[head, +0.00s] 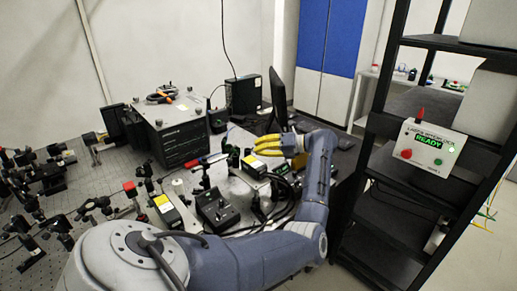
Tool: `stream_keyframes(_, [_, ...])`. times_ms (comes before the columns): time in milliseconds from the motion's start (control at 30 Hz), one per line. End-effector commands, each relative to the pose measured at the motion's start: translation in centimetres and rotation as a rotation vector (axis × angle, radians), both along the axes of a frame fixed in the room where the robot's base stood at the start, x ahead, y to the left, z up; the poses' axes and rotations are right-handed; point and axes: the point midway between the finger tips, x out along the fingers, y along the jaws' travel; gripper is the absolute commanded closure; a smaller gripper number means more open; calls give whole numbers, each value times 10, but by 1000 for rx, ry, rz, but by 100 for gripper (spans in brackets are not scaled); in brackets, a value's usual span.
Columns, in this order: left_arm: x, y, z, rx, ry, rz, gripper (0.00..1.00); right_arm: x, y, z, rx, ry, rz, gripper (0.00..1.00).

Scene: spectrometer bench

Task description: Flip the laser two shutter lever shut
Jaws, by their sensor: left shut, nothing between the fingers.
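My left gripper (258,145) has yellow fingers that point left over the back of the optical bench. It is shut with nothing in it. Just below the fingers is a small box with a yellow label (254,163). A similar yellow-labelled box (165,207) lies nearer, left of centre. They look like laser units, but I cannot read which is laser two. The shutter lever is too small to make out or is hidden by the fingers. My right gripper is out of view.
A black control box (216,208) and cables crowd the bench. Optical mounts (45,175) fill its left side. A large grey-topped instrument (175,130) stands behind, with a monitor (278,98) at the back. A black rack (375,195) with a READY panel (430,148) stands right.

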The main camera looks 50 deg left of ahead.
Motion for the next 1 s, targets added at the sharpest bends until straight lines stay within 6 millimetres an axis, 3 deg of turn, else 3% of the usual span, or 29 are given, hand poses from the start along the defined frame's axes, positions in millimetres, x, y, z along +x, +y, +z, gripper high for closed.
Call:
stream_keyframes(267, [-5,1,6,2,-122,2,100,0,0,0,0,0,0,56])
stream_keyframes(1000, [-35,2,26,15,-787,3,100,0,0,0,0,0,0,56])
